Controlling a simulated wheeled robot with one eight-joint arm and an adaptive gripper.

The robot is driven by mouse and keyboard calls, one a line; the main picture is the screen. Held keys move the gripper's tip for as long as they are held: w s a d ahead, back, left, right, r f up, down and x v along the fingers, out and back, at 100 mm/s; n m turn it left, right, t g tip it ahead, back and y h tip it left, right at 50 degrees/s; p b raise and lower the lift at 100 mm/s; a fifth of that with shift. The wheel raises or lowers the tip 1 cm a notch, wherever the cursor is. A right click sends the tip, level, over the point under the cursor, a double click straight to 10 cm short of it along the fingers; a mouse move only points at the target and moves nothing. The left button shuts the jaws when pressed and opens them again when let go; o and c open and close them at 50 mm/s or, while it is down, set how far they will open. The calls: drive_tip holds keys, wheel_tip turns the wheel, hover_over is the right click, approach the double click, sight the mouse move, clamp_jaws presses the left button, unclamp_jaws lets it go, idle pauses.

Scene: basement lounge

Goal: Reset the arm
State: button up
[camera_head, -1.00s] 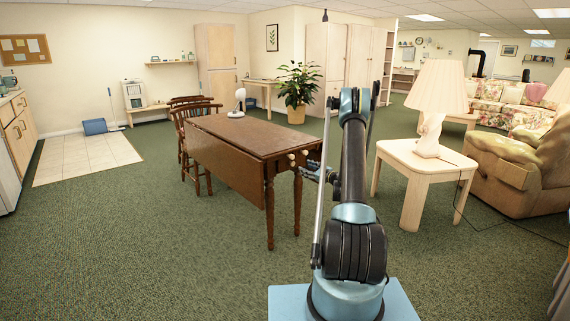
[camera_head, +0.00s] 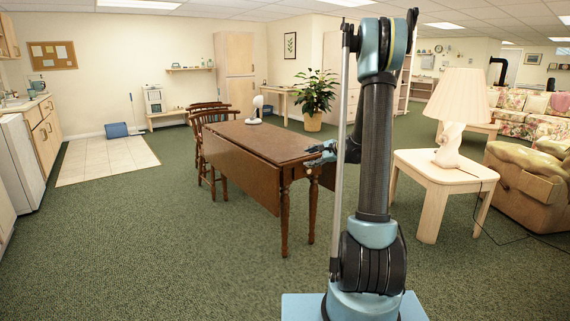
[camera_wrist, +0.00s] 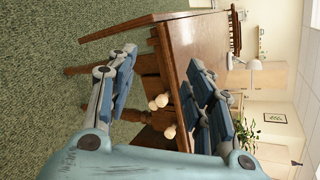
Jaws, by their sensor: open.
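My gripper (camera_head: 322,153) is at the right end of the brown wooden table (camera_head: 262,138), partly hidden behind my raised arm. In the wrist view my gripper (camera_wrist: 160,58) is open, its two blue-grey fingers spread wide with nothing between them. The table (camera_wrist: 200,35) shows tilted behind the fingers, with pale round knobs (camera_wrist: 159,102) on its end. I cannot tell whether the fingers touch the table.
A small white lamp (camera_head: 257,108) stands on the table, with wooden chairs (camera_head: 207,125) at its far side. A pale side table (camera_head: 431,172) with a large lamp (camera_head: 459,105) is to the right, near a tan armchair (camera_head: 527,185).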

drive_tip(key=s+a+r+n+g+h, duration=0.15)
drive_tip(key=s+n, duration=0.25)
drive_tip(key=s, duration=1)
drive_tip(key=s+r+n+g+h, duration=0.2)
drive_tip(key=s+n+g+h, duration=0.15)
drive_tip(key=s, duration=0.95)
drive_tip(key=s+d+f+n+h, duration=0.2)
drive_tip(key=s+d+f+n, duration=0.2)
drive_tip(key=s, duration=0.8)
drive_tip(key=s+d+f+n+g+h, duration=0.1)
drive_tip(key=s+d+f+n+h, duration=0.1)
drive_tip(key=s, duration=1.1)
wheel_tip(320, 180, down, 3)
drive_tip(key=shift+d+r+n, duration=0.1)
drive_tip(key=shift+d+n, duration=0.75)
drive_tip(key=shift+d, duration=0.15)
